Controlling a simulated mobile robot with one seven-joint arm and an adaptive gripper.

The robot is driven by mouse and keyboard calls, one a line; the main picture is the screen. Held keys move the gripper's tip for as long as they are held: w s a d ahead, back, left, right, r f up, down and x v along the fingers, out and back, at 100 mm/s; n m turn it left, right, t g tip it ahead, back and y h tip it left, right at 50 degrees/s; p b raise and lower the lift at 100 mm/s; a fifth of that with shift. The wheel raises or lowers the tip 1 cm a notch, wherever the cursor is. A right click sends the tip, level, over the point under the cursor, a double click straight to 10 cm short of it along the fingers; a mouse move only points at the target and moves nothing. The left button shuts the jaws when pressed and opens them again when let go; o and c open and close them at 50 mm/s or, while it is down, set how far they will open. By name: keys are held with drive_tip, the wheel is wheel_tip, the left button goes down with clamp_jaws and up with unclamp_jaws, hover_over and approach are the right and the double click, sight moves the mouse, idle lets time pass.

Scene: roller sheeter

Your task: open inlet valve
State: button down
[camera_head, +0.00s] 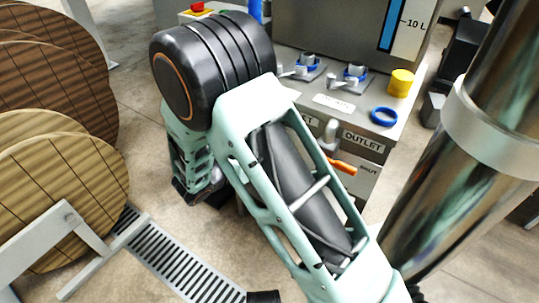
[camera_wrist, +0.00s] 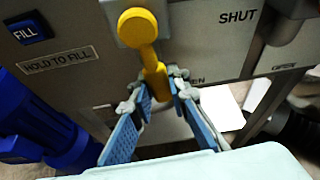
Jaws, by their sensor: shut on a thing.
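The inlet valve's yellow handle (camera_wrist: 154,66) shows in the wrist view, with its round hub (camera_wrist: 137,27) on the grey panel. The handle points down and slightly right. My gripper (camera_wrist: 157,86) has its blue-padded fingers on both sides of the handle's lower end, shut on it. A label ending in "EN" is partly hidden behind the right finger; a "SHUT" label (camera_wrist: 238,16) stands to the upper right. In the head view my arm hides the gripper and this handle.
The head view shows an orange handle (camera_head: 343,166) below the "OUTLET" label (camera_head: 363,141). A blue ring (camera_head: 384,116) and yellow knob (camera_head: 402,82) are on the machine top. A blue "FILL" button (camera_wrist: 28,28) and blue machine part (camera_wrist: 42,125) are left of the handle.

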drive_tip(key=shift+w+a+f+m+y+b, duration=0.1)
drive_tip(key=shift+w+a+m+y+b, duration=0.05)
drive_tip(key=shift+a+m+y+b, duration=0.25)
idle(0.3)
drive_tip(key=c, duration=1.8)
unclamp_jaws()
drive_tip(key=v, duration=1.2)
drive_tip(key=shift+f, duration=0.1)
